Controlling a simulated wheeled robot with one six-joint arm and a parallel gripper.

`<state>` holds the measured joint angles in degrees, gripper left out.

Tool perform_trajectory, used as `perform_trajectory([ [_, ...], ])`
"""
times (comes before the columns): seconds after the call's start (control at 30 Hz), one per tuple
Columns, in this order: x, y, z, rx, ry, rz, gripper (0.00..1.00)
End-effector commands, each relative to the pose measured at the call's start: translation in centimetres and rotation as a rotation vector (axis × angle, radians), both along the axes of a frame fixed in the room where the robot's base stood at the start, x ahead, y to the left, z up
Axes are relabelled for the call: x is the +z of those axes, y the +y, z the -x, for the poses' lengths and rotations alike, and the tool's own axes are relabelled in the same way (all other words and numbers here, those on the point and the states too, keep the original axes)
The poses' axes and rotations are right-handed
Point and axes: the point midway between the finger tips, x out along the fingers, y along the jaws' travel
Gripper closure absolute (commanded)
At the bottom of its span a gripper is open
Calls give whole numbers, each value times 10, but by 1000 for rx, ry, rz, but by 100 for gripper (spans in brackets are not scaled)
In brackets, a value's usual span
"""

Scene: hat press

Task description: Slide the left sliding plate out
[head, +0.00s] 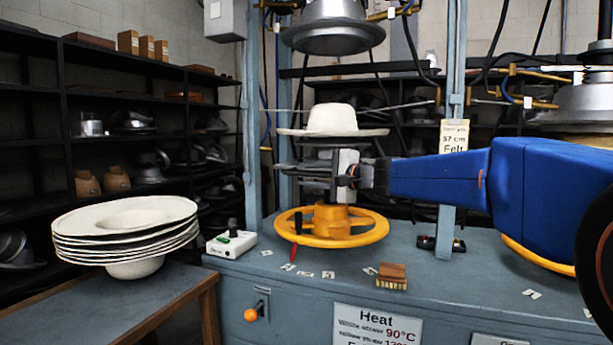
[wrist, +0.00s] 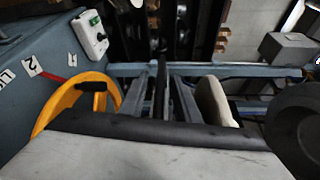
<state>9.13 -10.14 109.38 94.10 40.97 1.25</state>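The left press carries a white felt hat (head: 333,120) with a wide brim, level above a stack of thin grey metal plates (head: 300,166). I take the sliding plate to be among these, but cannot tell which one it is. My gripper (head: 343,181) reaches in from the right at the stack's height, just under the hat and above the yellow handwheel (head: 333,232). Whether it touches a plate is unclear. In the wrist view the handwheel (wrist: 62,98) is left, the hat brim (wrist: 213,103) right, and grey bars lie between. The fingertips are not clear there.
A stack of white hats (head: 128,225) stands on a side table at left. A white control box (head: 231,242) and a brush (head: 392,277) lie on the blue bench. A metal upper die (head: 333,36) hangs above the hat. Blue uprights (head: 452,130) flank the press.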

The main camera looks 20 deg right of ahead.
Motion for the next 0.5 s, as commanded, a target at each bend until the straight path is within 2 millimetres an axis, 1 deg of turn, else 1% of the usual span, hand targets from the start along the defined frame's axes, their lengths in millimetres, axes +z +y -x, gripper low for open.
perform_trajectory([
  [0.17,-1,6,-8,2,0,0,71],
  [0.43,-1,6,-9,1,0,0,71],
  [0.47,-1,6,-9,1,0,0,73],
  [0.5,-1,6,-9,1,0,0,82],
])
